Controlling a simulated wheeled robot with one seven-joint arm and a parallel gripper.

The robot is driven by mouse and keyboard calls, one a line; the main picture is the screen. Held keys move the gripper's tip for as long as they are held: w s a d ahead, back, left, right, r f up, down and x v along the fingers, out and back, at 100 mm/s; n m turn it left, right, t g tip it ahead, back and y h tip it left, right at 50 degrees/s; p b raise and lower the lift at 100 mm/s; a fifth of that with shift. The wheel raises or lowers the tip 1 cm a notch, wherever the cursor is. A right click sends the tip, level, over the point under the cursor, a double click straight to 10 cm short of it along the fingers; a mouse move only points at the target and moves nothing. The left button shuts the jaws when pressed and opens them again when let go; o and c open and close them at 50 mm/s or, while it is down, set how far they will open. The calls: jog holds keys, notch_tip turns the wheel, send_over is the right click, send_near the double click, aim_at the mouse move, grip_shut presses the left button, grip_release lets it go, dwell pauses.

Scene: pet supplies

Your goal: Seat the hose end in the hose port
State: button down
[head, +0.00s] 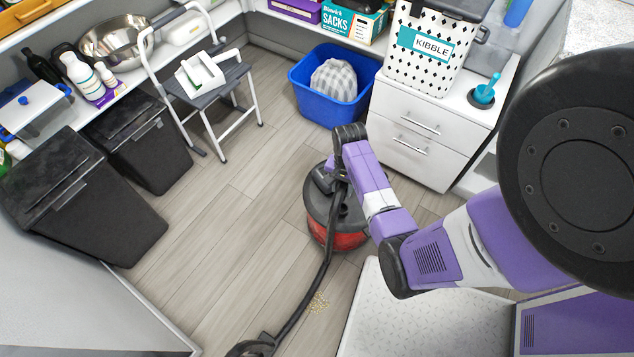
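A red and black canister vacuum (350,239) stands on the floor near the middle of the view. Its black hose (318,272) runs from the canister's top down to a dark floor head or handle (252,346) at the bottom edge. My gripper (328,180) is over the top of the canister, by the upper end of the hose. Dark parts overlap there, so I cannot tell whether the fingers are open or shut on the hose end.
A blue bin (305,92) with a checked cloth and a white drawer cabinet (392,140) stand behind the vacuum. A folding step stool (215,88) and black bins (95,215) are to the left. Floor left of the vacuum is clear.

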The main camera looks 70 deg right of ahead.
aim_at(343, 197)
jog(key=shift+s+d+m, duration=0.2)
jog(key=shift+s+m, duration=0.1)
jog(key=shift+s, duration=0.1)
jog(key=shift+f, duration=0.1)
jog(key=shift+a+p, duration=0.1)
jog(key=shift+p, duration=0.3)
jog(key=shift+f+b, duration=2.15)
jog(key=shift+f, duration=0.75)
jog(key=shift+f+b, duration=1.45)
jog(key=shift+f, duration=0.6)
jog(key=c, duration=0.9)
grip_release()
